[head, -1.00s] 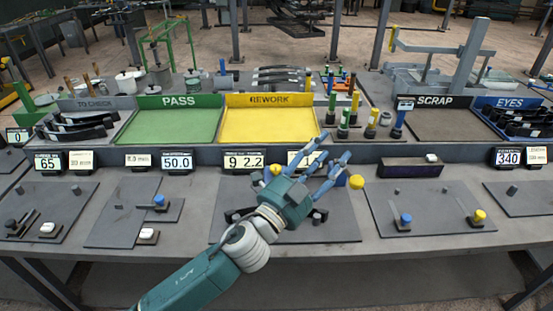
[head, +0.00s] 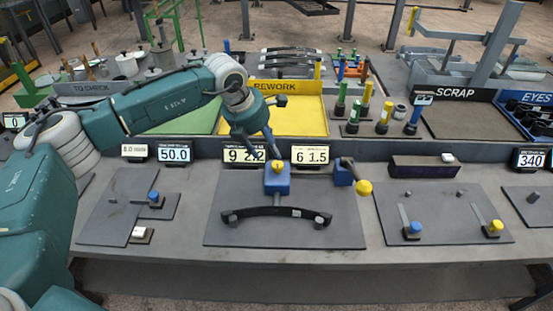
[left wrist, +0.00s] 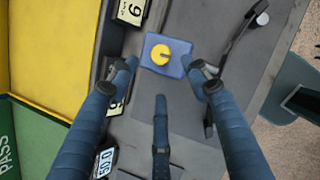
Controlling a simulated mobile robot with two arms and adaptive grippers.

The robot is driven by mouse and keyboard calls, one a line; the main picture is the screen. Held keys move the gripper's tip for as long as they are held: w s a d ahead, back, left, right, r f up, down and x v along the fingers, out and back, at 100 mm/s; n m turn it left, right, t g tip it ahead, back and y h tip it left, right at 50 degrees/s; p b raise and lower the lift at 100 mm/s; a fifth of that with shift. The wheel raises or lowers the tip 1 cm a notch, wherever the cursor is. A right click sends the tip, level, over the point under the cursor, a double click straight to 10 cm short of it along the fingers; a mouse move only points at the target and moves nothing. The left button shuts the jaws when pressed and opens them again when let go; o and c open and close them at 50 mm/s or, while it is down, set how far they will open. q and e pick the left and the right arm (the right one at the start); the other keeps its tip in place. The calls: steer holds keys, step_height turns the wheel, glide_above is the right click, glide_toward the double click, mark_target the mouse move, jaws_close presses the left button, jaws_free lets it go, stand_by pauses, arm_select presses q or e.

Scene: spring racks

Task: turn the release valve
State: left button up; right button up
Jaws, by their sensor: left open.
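A blue block with a round yellow knob (head: 277,167) on top, which looks like the release valve, stands on the grey middle panel (head: 235,200). In the left wrist view the knob (left wrist: 160,54) has a dark slot-like mark. A lever with a yellow ball end (head: 364,187) juts from another blue block just right of it. My left gripper (head: 262,150) points down at the knob from behind it. In the left wrist view its open fingers (left wrist: 162,78) spread to either side of the blue block. A gap to the knob cannot be judged. My right gripper is out of view.
A black curved bar (head: 276,212) lies on the panel in front of the block. Number displays (head: 310,154) stand close behind. The yellow REWORK tray (head: 300,120) is further back. Panels with small levers (head: 412,228) lie at the right.

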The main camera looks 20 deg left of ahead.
mark_target(277, 164)
arm_select(q)
steer(key=p+x, duration=0.2)
steer(key=x, duration=0.5)
steer(key=shift+w+d+f, duration=0.15)
steer(key=shift+d+f, duration=0.05)
steer(key=shift+f, duration=0.05)
steer(key=shift+w+d+f, duration=0.1)
steer(key=shift+w+f, duration=0.15)
steer(key=shift+f, duration=0.4)
steer(key=c, duration=1.1)
